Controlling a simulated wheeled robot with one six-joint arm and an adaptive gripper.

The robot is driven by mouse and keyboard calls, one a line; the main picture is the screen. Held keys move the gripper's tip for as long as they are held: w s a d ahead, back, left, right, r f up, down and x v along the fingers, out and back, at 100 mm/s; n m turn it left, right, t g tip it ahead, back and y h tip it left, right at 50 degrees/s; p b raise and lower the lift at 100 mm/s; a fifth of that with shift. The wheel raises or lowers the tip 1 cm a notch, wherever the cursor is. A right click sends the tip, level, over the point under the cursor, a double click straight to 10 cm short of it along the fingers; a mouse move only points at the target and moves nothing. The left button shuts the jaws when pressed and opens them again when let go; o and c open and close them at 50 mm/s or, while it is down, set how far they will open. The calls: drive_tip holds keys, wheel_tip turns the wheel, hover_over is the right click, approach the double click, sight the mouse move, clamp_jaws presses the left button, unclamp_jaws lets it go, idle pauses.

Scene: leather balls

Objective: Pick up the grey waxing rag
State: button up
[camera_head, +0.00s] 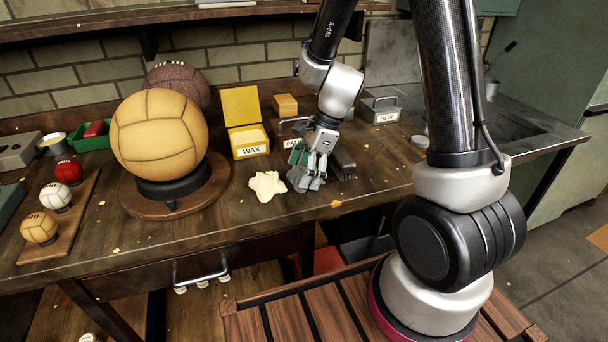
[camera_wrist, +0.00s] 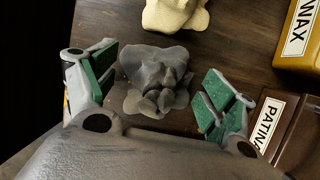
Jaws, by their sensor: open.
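The grey waxing rag (camera_wrist: 156,78) lies crumpled on the wooden bench, between the two fingers of my gripper (camera_wrist: 158,95) in the wrist view. My gripper is open, with green pads facing the rag from both sides, apart from it. In the head view my gripper (camera_head: 311,170) is low over the bench, and the rag (camera_head: 309,183) shows partly behind and below its fingers. A cream rag (camera_head: 267,186) lies to the left of it in the head view and at the top of the wrist view (camera_wrist: 175,14).
A yellow WAX box (camera_head: 249,141) stands behind the cream rag. A brown PATINA box (camera_wrist: 287,125) is close to my gripper in the wrist view. A dark brush-like block (camera_head: 342,164) lies just right of the gripper. A large tan ball (camera_head: 158,134) sits on a stand at left.

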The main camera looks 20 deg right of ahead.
sight(304, 163)
drive_tip(key=c, duration=1.1)
drive_tip(key=shift+o, duration=0.2)
wheel_tip(304, 163, up, 10)
